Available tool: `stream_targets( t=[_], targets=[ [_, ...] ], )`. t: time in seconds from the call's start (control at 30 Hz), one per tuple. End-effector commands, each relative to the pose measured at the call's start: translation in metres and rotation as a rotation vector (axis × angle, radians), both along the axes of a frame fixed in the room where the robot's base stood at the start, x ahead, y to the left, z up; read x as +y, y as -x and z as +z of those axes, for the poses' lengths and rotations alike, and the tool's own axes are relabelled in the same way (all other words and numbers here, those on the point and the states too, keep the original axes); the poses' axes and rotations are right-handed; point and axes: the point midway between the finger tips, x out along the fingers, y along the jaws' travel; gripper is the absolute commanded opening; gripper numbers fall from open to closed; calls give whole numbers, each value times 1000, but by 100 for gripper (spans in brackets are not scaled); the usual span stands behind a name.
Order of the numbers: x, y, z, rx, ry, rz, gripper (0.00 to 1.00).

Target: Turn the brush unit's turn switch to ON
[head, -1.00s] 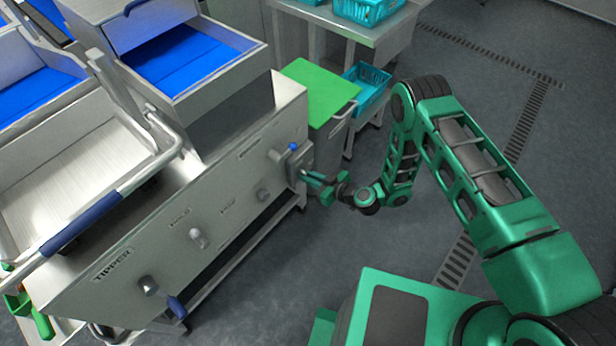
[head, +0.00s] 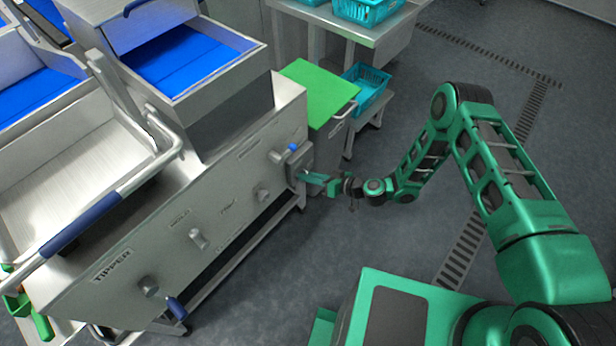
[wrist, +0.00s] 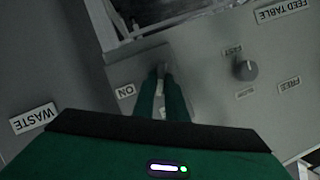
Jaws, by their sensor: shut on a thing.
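My gripper (head: 304,176) is at the right end of the long grey machine panel, against a small grey box with a blue-tipped part (head: 293,148). In the wrist view its two green fingers (wrist: 161,76) point at the panel and are closed on a small pale switch (wrist: 161,85), mostly hidden between them. An ON label (wrist: 125,91) is on the panel just left of the fingers. The switch's exact angle cannot be told.
A dark round knob (wrist: 245,70) with small labels around it is right of the fingers. A WASTE label (wrist: 34,118) is at the left. In the head view, a green lid (head: 318,92) and a teal crate (head: 368,88) stand behind the box. Grey floor at the right is open.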

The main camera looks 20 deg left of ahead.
Motion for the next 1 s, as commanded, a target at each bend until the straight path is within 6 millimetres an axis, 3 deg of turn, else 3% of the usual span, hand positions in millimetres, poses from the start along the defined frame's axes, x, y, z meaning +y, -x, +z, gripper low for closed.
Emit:
stream_targets(
  t=[1.0],
  targets=[
    [-7, -12, -13, 841, -347, -14, 0]
  ],
)
